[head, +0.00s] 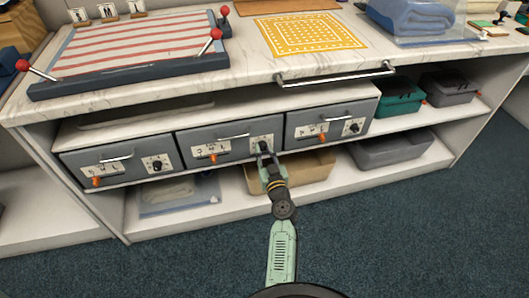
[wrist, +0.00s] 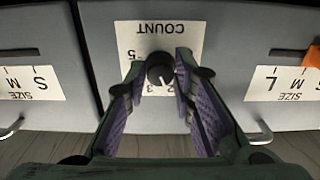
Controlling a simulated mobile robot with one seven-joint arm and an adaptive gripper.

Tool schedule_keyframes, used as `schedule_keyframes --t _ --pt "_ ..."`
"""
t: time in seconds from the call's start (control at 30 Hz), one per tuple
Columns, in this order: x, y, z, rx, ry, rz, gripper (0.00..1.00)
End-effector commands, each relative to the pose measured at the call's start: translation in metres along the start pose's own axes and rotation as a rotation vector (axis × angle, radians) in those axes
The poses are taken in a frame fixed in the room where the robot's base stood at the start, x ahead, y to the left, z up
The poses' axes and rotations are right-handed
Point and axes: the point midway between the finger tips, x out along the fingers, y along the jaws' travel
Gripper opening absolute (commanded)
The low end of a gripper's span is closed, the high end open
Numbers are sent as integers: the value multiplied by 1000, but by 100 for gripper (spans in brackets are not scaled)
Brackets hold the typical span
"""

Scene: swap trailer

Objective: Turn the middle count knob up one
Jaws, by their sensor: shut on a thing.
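The middle drawer (head: 216,137) has a white count plate with a small black knob (head: 263,146). In the wrist view the plate appears upside down, with the word COUNT above the knob (wrist: 158,68). The knob's white pointer mark faces downward in that view, toward partly hidden numerals; I cannot tell which one exactly. My gripper (head: 267,158) reaches up to this knob from below. In the wrist view its two purple-padded fingers (wrist: 162,78) are closed around the knob, one on each side, hiding parts of the plate.
The left drawer (head: 120,165) and right drawer (head: 330,120) have similar knobs, handles and orange sliders. A counter edge with a metal rail (head: 335,74) overhangs the drawers. A cardboard-coloured bin (head: 310,170) stands below, behind my arm. The carpet in front is clear.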

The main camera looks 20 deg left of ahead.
Motion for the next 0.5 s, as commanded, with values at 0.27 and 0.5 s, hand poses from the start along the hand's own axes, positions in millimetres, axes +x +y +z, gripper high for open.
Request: schedule_keyframes --t 0.27,0.5 --pt "0 0 0 61 1 -1 0" --pt "0 -1 1 222 2 -1 0"
